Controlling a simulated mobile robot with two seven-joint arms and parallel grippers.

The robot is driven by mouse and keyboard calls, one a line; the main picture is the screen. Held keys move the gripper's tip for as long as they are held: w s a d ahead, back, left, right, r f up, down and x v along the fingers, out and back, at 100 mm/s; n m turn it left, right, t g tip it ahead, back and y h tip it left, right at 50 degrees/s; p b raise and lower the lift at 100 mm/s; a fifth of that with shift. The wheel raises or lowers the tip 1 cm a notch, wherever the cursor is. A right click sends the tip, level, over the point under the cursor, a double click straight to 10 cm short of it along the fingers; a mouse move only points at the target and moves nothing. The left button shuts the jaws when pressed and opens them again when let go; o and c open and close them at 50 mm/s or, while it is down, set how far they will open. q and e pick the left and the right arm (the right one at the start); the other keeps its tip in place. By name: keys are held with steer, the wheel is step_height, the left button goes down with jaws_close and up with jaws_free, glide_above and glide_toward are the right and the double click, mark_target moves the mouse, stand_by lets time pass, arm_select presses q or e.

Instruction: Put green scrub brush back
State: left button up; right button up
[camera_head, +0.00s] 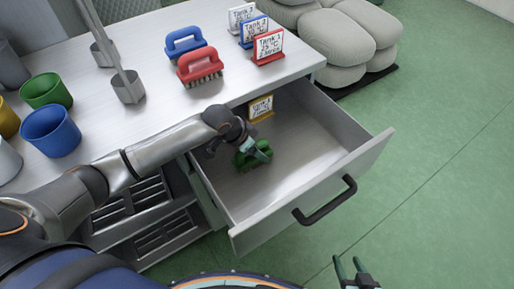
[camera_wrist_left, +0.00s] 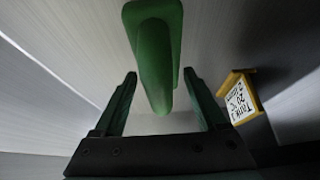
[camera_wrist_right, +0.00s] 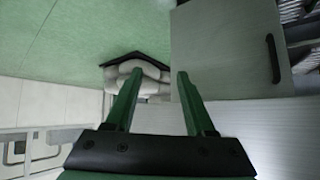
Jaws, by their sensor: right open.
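The green scrub brush (camera_head: 250,158) lies in the open drawer (camera_head: 310,151), near its left side, partly covered by my left gripper (camera_head: 262,152). In the left wrist view the brush's green handle (camera_wrist_left: 155,55) shows between the two fingers, with a gap on each side. The left gripper is open around or just above the handle; the exact depth is hard to tell. My right gripper (camera_head: 350,265) is open and empty, over the floor in front of the drawer.
A blue brush (camera_head: 185,43) and a red brush (camera_head: 200,66) stand on the counter (camera_head: 160,100), beside several tank signs (camera_head: 268,46). A yellow-framed sign (camera_head: 261,107) is in the drawer's back. Cups (camera_head: 50,130) stand at left. Grey sacks (camera_head: 345,40) lie behind; the floor at right is clear.

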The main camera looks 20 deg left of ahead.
arm_select(q)
steer(key=shift+o, duration=0.9)
arm_select(e)
steer(key=shift+d, duration=0.1)
arm_select(q)
steer(key=shift+r, duration=0.15)
steer(key=p+v, duration=0.2)
steer(key=v, duration=0.8)
steer(key=shift+s+a+r, duration=0.1)
steer(key=shift+r, duration=0.15)
steer(key=shift+s+a+r, duration=0.2)
steer(key=shift+s+r, duration=0.1)
steer(key=shift+r, duration=0.3)
arm_select(e)
steer(key=shift+s+d+r, duration=0.45)
steer(key=shift+d+r, duration=0.05)
steer(key=shift+d, duration=0.1)
steer(key=shift+a+r, duration=0.1)
steer(key=shift+c, duration=0.2)
